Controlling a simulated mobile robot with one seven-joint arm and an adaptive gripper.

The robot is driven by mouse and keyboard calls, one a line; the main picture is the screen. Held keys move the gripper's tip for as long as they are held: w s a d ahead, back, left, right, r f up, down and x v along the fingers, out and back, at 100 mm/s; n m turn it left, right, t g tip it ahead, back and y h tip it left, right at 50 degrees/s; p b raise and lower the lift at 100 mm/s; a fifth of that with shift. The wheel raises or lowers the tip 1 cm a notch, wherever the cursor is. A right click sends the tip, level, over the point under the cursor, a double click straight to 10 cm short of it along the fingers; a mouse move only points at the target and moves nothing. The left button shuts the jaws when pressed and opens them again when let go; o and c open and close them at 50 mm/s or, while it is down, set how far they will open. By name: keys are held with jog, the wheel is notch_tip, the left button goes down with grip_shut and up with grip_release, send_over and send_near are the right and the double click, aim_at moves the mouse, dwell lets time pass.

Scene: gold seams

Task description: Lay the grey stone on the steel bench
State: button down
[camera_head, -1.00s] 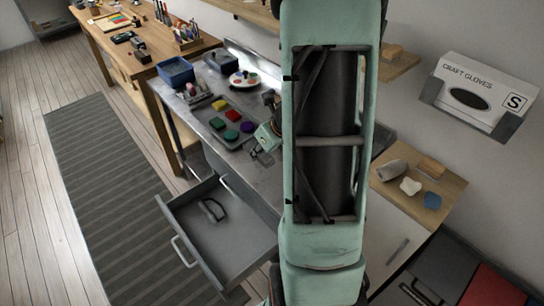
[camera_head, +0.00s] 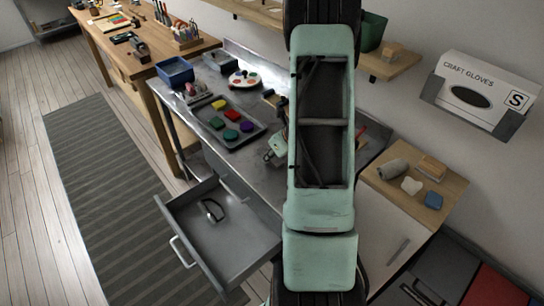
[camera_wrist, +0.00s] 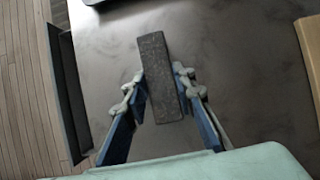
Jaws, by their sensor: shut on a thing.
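The grey stone (camera_wrist: 158,62) is a dark, speckled, oblong block in the wrist view. My gripper (camera_wrist: 160,80) is shut on it, one finger on each long side, and the stone's far end sticks out beyond the fingertips. The steel bench (camera_wrist: 232,60) lies beneath the stone; I cannot tell whether the stone touches it. In the head view the bench (camera_head: 245,165) runs behind my arm, which hides the stone. A pale green part of my gripper (camera_head: 278,143) shows left of the arm, over the bench.
A dark tray (camera_head: 258,136) of coloured blocks lies on the bench. An open drawer (camera_head: 235,245) juts out at the front, left of the gripper in the wrist view (camera_wrist: 68,90). A wooden board (camera_head: 452,186) with several small items lies at right. Bare steel surrounds the stone.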

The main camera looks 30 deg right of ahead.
jog(key=shift+f, duration=0.15)
jog(key=c, duration=1.6)
grip_release()
jog(key=shift+r, duration=0.3)
jog(key=p+v, duration=0.2)
jog(key=v, duration=0.9)
jog(key=shift+s+r, duration=0.25)
jog(key=shift+r, duration=0.1)
